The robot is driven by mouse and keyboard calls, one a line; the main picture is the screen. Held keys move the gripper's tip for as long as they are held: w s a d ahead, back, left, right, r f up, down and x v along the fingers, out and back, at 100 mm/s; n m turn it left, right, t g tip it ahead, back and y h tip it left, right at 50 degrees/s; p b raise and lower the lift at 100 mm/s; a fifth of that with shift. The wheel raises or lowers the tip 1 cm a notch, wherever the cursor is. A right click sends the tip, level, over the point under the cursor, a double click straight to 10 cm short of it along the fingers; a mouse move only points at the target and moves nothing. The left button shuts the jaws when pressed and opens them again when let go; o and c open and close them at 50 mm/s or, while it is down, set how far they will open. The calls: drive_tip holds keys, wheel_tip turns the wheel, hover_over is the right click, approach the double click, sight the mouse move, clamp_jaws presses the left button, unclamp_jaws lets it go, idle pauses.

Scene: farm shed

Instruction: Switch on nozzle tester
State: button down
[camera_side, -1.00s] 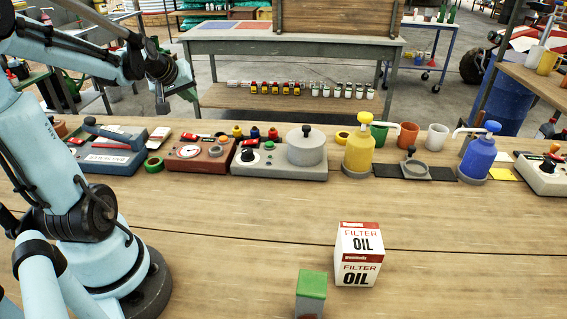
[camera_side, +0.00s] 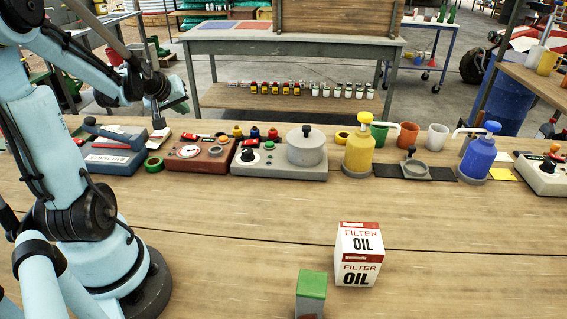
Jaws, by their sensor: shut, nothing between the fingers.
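Several bench devices stand in a row at the back of the wooden bench; no readable label shows which is the nozzle tester. A red-brown device (camera_side: 184,163) has a round white gauge, a grey ring and a red part on top that may be a switch. Left of it is a blue-grey device (camera_side: 117,168) with a long lever and red parts. A grey device (camera_side: 262,170) with a black knob and a metal drum stands to its right. My gripper (camera_side: 158,122) is shut and empty, pointing down just above the gap between the blue-grey and red-brown devices.
A green tape roll (camera_side: 154,166) lies between the two left devices. A yellow pump bottle (camera_side: 358,154) and a blue pump bottle (camera_side: 478,158) stand to the right. A filter box (camera_side: 358,255) and a green-topped box (camera_side: 311,292) stand in front. The middle of the bench is clear.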

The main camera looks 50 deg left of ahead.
sight(185, 136)
drive_tip(key=shift+s+a+f, duration=0.15)
drive_tip(key=shift+f, duration=1.05)
drive_tip(key=shift+s+a+f, duration=0.15)
drive_tip(key=shift+f, duration=1)
drive_tip(key=shift+f, duration=0.15)
drive_tip(key=shift+f, duration=0.25)
drive_tip(key=shift+s+a+f, duration=0.1)
drive_tip(key=shift+f, duration=0.2)
idle(0.8)
drive_tip(key=shift+r, duration=0.15)
drive_tip(key=shift+r, duration=0.6)
drive_tip(key=shift+w+d+r, duration=0.15)
drive_tip(key=shift+r, duration=0.65)
drive_tip(key=shift+w+d+r, duration=0.15)
drive_tip(key=shift+r, duration=0.7)
drive_tip(key=shift+w+d+r, duration=0.15)
drive_tip(key=shift+r, duration=0.65)
